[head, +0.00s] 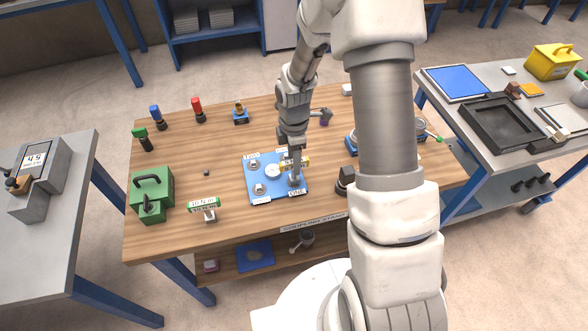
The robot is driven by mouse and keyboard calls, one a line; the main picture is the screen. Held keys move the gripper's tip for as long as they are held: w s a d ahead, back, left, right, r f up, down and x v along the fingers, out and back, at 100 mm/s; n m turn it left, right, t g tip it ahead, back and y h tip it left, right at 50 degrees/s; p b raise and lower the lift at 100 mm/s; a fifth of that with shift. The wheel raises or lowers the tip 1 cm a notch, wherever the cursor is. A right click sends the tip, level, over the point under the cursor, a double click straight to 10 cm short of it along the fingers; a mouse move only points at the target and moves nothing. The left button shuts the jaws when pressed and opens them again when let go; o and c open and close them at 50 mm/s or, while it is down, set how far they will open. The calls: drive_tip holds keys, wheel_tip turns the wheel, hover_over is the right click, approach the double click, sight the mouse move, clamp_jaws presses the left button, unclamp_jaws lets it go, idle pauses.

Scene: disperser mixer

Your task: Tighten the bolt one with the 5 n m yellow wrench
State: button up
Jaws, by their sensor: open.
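A blue plate (272,193) lies on the wooden table with several bolts at its corners and a pale round part in its middle. The corner at its front right bears a label (297,193) that seems to read ONE. Bolt one stands there, mostly hidden by a grey upright shape. The yellow-labelled wrench (294,163) is at the plate's right side, close above that corner; whether it sits on the bolt is unclear. My gripper (294,153) is right at the wrench, pointing down, open. Its fingertips are small and partly hidden.
Green, blue and red-handled tools (197,110) stand at the back left. A dark-topped block (345,179) is right of the plate. My arm hides the table's right part.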

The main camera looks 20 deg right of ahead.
sight(294, 177)
drive_tip(key=shift+f, duration=2.7)
clamp_jaws()
drive_tip(key=shift+f+m+b, duration=0.1)
drive_tip(key=shift+m+b, duration=0.25)
drive_tip(key=shift+m, duration=0.25)
drive_tip(key=m+b, duration=0.1)
drive_tip(key=m, duration=0.3)
drive_tip(key=shift+m, duration=0.3)
